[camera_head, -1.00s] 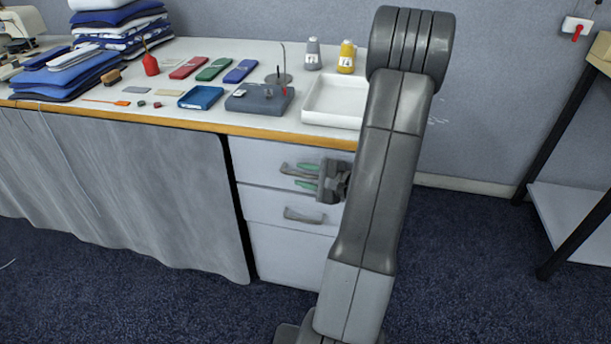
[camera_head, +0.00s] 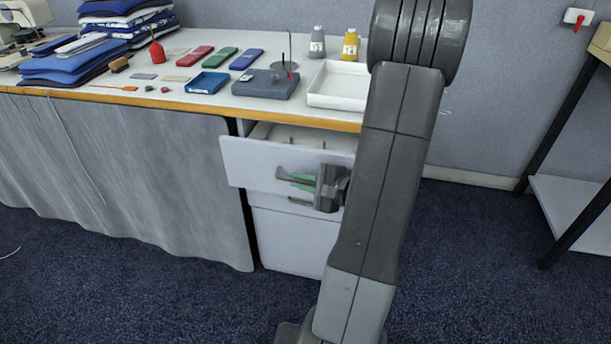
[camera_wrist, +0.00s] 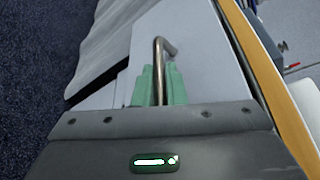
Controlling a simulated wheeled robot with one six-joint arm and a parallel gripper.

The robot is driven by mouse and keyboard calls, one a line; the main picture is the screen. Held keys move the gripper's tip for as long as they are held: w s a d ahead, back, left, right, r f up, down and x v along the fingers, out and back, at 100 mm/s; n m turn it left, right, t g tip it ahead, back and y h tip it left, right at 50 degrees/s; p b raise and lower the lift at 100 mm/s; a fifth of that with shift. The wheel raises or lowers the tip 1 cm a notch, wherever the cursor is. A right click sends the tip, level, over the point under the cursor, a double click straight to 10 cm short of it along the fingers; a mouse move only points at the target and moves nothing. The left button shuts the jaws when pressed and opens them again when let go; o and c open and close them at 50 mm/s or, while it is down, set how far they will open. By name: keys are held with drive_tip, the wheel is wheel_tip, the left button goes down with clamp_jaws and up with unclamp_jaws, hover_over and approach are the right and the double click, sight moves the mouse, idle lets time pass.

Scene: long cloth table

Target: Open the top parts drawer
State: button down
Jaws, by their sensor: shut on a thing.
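The top parts drawer (camera_head: 245,165) stands partly out of the cabinet under the table, and a strip of its inside shows above its pale front. My gripper (camera_head: 297,181) is at the drawer's front, its green fingers shut on the drawer handle (camera_head: 283,174). In the wrist view the metal handle (camera_wrist: 166,52) runs between the green fingers (camera_wrist: 159,86), with the drawer front (camera_wrist: 200,60) behind it. My arm hides the right part of the drawer.
The lower drawers (camera_head: 285,240) are closed beneath. The table edge (camera_head: 180,103) runs above the drawer. On top are a white tray (camera_head: 338,88), a grey block (camera_head: 265,84) and a blue tray (camera_head: 207,82). A grey cloth (camera_head: 130,180) hangs to the left. Dark carpet (camera_head: 130,300) in front is clear.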

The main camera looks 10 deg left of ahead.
drive_tip(key=s+b, duration=0.3)
drive_tip(key=s, duration=1.5)
drive_tip(key=shift+s+a+b, duration=0.3)
drive_tip(key=shift+s+a, duration=0.05)
drive_tip(key=shift+s, duration=0.05)
drive_tip(key=c, duration=1.5)
unclamp_jaws()
drive_tip(key=shift+d, duration=0.1)
